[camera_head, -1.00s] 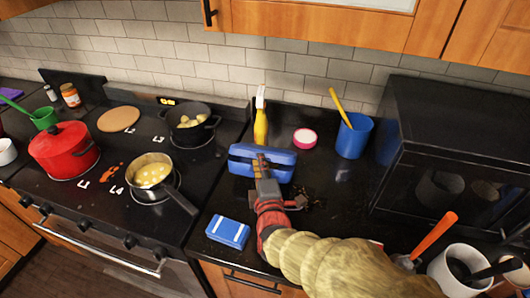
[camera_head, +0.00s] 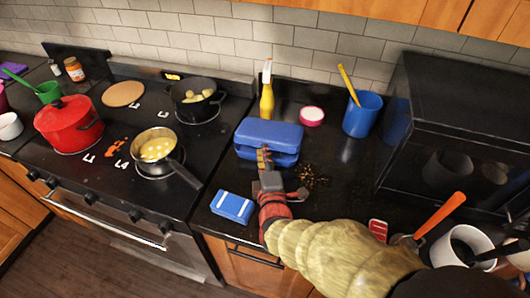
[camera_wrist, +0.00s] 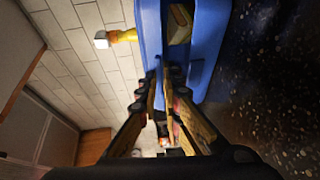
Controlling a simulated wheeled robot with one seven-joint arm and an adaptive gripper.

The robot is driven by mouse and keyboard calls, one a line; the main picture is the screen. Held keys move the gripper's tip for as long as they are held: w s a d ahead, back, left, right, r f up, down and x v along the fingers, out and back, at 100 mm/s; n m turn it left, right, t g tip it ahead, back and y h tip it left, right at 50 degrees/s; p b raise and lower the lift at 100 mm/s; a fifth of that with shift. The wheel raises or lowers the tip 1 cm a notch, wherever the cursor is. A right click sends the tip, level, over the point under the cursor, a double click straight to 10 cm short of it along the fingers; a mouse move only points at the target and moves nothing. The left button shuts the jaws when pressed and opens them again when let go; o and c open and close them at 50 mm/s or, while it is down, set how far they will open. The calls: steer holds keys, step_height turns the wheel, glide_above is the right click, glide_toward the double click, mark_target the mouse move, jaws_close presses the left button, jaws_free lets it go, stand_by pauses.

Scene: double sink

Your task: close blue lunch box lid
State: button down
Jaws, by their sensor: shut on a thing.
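The blue lunch box (camera_head: 268,141) stands on the black counter right of the stove. Its lid (camera_head: 270,132) is tilted down over the base, with a gap at the front. The wrist view shows the blue lunch box (camera_wrist: 197,75) close up, with something yellowish and brown (camera_wrist: 179,22) inside the gap. My gripper (camera_head: 264,156) is at the front of the box. Its fingers (camera_wrist: 160,76) are nearly together at the lid's front edge, shut on the lid; the exact contact is hard to see.
A small blue and white block (camera_head: 233,207) lies in front of the box. A yellow bottle (camera_head: 266,99), a pink-rimmed round container (camera_head: 311,116) and a blue cup (camera_head: 361,115) stand behind. A black microwave (camera_head: 455,130) is right. Crumbs (camera_head: 312,178) lie beside the box.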

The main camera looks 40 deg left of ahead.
steer(key=c, duration=2)
jaws_free()
steer(key=shift+o, duration=0.5)
steer(key=shift+s, duration=0.1)
steer(key=v, duration=1.1)
steer(key=shift+s+d+r, duration=0.15)
steer(key=shift+s+d, duration=0.15)
steer(key=shift+w, duration=0.1)
